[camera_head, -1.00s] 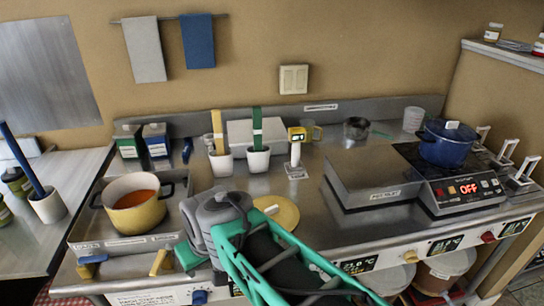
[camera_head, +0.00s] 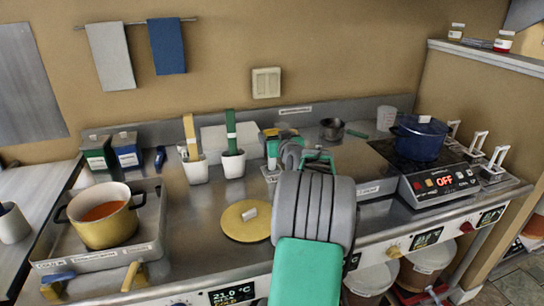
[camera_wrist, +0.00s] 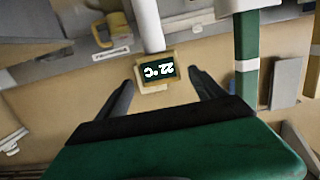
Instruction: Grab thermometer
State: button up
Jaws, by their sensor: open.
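The thermometer is a small yellow-framed display on a white post. In the wrist view the thermometer (camera_wrist: 157,73) shows an upside-down "22 °C" and lies between my two dark fingers. In the head view the thermometer (camera_head: 270,132) stands near the back of the counter, with its post mostly hidden by my gripper. My gripper (camera_wrist: 160,80) is open, a finger on each side of the display, with no clear contact. In the head view my gripper (camera_head: 283,150) is at the thermometer, its fingers largely hidden by my arm.
White cups with a yellow-handled tool (camera_head: 190,138) and a green-handled tool (camera_head: 231,132) stand left of the thermometer. A yellow pot (camera_head: 108,225), a round yellow lid (camera_head: 240,222) and a blue pot (camera_head: 420,140) also stand on the counter.

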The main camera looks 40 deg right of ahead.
jog(key=x, duration=0.3)
jog(key=shift+w, duration=0.25)
grip_shut()
dwell(0.5)
jog(key=shift+r, duration=0.1)
